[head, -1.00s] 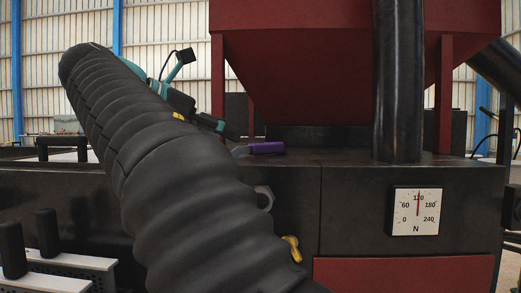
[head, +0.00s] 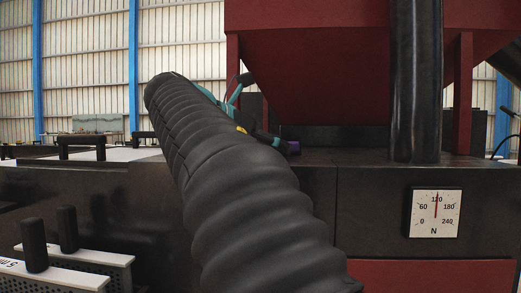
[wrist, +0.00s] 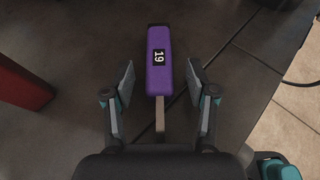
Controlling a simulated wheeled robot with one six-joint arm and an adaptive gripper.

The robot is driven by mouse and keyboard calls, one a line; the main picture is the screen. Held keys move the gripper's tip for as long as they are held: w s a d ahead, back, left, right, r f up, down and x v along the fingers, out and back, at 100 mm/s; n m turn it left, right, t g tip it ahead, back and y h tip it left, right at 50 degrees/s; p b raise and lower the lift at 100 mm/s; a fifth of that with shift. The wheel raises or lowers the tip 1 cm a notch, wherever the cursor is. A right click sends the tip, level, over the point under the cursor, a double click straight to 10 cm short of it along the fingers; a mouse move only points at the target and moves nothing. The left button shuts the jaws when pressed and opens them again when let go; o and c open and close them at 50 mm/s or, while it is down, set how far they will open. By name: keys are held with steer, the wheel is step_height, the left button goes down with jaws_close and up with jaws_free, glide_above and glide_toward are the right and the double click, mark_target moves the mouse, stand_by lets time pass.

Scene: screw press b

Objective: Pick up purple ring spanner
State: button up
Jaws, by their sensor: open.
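The purple ring spanner (wrist: 160,78) lies on the dark machine top. In the wrist view its purple handle carries a label reading 19, and its grey shank runs down towards my gripper; the lower end is hidden behind the gripper body. My gripper (wrist: 161,83) is open, with one finger on each side of the handle and a visible gap on both sides. In the head view only a small purple end of the spanner (head: 293,146) shows, and my arm hides most of my gripper (head: 275,142).
The dark machine top (head: 345,157) is clear right of the spanner. A red hopper (head: 315,50) hangs above on red posts, and a black column (head: 414,80) stands to the right. A dial (head: 436,212) is on the front. Black-handled white racks (head: 75,262) stand at lower left.

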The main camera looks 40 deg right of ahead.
jaws_close()
steer(key=shift+r, duration=0.2)
steer(key=shift+r, duration=4.8)
